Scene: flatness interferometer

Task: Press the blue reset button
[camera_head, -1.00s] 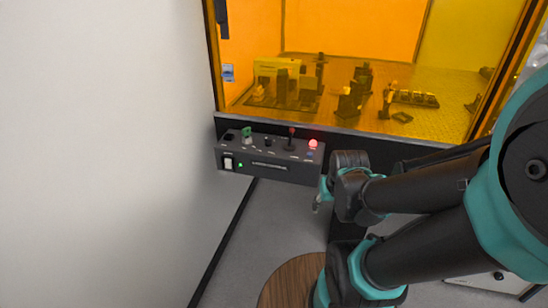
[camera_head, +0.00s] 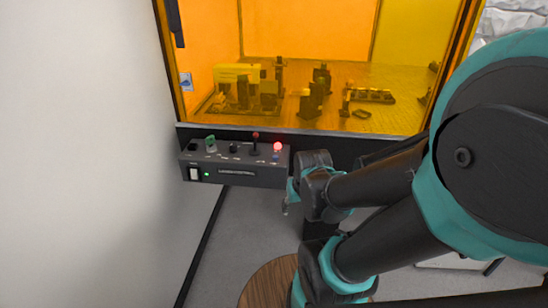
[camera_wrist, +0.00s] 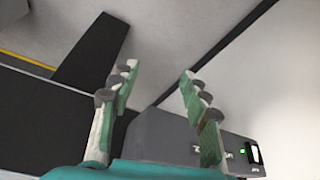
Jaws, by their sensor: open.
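A dark grey control box (camera_head: 232,179) is mounted below the amber window in the head view. A small blue spot, likely the blue reset button (camera_head: 276,156), shows on its top at the right end, just below a lit red lamp (camera_head: 278,146); it is too small to make out clearly. My gripper (camera_wrist: 158,72) is open and empty in the wrist view, with the box (camera_wrist: 165,135) behind and below its fingers. The button cannot be made out in the wrist view.
A white wall (camera_head: 80,150) stands close on the left. A round wooden top (camera_head: 262,285) is below.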

